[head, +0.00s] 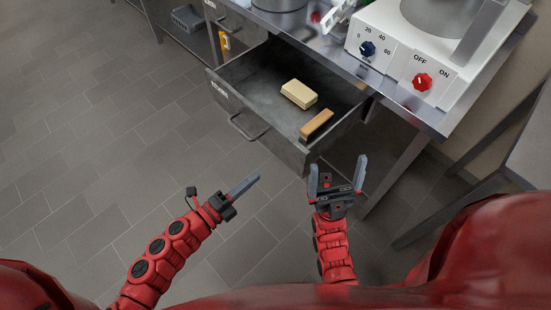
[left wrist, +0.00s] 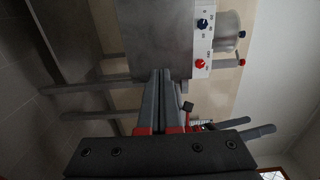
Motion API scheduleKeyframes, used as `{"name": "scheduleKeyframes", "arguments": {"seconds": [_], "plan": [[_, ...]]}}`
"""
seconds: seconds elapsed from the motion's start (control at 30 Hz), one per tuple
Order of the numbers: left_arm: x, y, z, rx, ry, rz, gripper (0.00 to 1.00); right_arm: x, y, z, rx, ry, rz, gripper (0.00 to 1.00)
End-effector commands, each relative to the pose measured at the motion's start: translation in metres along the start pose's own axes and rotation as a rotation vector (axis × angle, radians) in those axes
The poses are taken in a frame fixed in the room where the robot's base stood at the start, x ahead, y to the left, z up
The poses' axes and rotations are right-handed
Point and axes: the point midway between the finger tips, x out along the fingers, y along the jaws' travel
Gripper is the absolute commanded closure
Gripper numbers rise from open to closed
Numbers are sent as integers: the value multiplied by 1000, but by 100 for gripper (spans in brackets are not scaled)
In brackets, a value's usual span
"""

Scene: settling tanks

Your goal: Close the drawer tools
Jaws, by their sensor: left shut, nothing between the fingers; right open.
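The grey metal drawer (head: 246,90) stands pulled out from under the steel bench, with a label and a bar handle (head: 246,128) on its front; the label is too small to read. Inside lie a cream block (head: 298,94) and a tan-brown block (head: 317,124). My left gripper (head: 246,184) is shut and empty, in front of the drawer front and apart from it. Its closed fingers (left wrist: 163,100) also show in the left wrist view. My right gripper (head: 338,174) is open and empty, just off the drawer's near right corner.
The steel bench (head: 420,116) carries a white appliance (head: 440,84) with a blue and a red knob. A bench leg (head: 397,174) stands right of my right gripper. The tiled floor at left is clear.

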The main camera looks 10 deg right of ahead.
Motion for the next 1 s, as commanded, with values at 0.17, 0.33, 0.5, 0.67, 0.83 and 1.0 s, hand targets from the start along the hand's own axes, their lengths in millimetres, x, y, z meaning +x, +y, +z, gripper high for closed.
{"name": "scheduleKeyframes", "arguments": {"seconds": [0.17,0.33,0.5,0.67,0.83,1.0], "plan": [[40,-2,-2,-3,5,-3,100,3,0,0,0,0,0,0],[74,-4,-2,-3,6,-7,100,7,0,-1,0,0,0,0],[93,-2,0,-3,1,-2,100,10,0,-2,0,0,0,0],[102,-2,-1,-3,2,-4,100,11,0,-2,0,0,0,0],[102,-1,-1,-3,1,-4,100,10,0,-2,0,0,0,0],[102,-1,-1,-4,1,-3,100,10,0,-2,0,0,0,0]]}}
